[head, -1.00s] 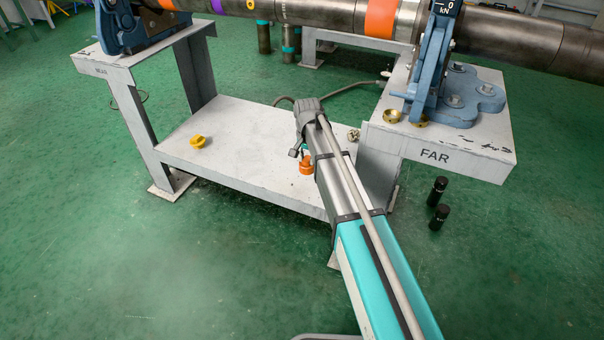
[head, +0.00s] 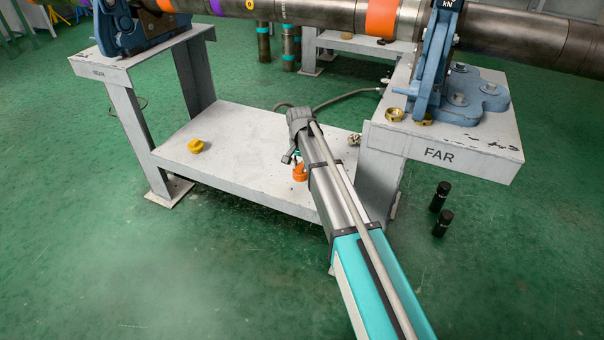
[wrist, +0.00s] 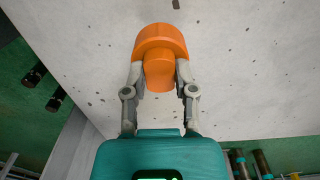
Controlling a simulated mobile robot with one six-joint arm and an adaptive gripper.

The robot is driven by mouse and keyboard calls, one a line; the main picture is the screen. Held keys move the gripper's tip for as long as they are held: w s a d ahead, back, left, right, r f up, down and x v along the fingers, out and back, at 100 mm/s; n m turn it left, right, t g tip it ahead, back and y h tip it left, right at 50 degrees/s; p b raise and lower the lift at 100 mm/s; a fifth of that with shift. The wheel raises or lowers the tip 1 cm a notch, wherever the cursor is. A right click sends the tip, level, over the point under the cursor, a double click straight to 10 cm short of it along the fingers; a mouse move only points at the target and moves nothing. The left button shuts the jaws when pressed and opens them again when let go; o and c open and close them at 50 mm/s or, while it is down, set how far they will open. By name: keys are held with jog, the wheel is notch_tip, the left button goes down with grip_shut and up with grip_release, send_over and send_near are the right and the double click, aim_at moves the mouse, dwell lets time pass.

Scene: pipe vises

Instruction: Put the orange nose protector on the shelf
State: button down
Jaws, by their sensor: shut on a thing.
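The orange nose protector (wrist: 160,50) is between the two grey fingers of my gripper (wrist: 160,76) in the wrist view. The fingers are shut on its narrower part, and its wide end points away from me. In the head view the protector (head: 299,173) shows partly behind my arm, over the right part of the low pale shelf (head: 245,165). The speckled shelf surface lies behind it in the wrist view. I cannot tell whether the protector touches the shelf. In the head view my arm hides most of the gripper.
A yellow part (head: 195,146) lies on the shelf's left side. A small metal fitting (head: 354,139) is at its right end, near the FAR stand (head: 440,155). Brass rings (head: 395,115) and a blue vise (head: 468,95) stand on top. Two black cylinders (head: 440,196) stand on the floor.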

aim_at(299, 172)
jog(key=shift+w+a+f+b, duration=0.15)
jog(key=shift+f+b, duration=0.15)
jog(key=shift+f, duration=0.1)
jog(key=shift+w+a+f+b, duration=0.1)
jog(key=shift+w+f+b, duration=0.05)
jog(key=shift+f+b, duration=1.35)
jog(key=shift+f, duration=0.2)
jog(key=shift+c, duration=2.1)
grip_release()
jog(key=shift+r, duration=0.1)
jog(key=shift+r, duration=0.2)
notch_tip(299, 172, up, 12)
jog(key=p, duration=1.2)
jog(key=shift+f, duration=0.1)
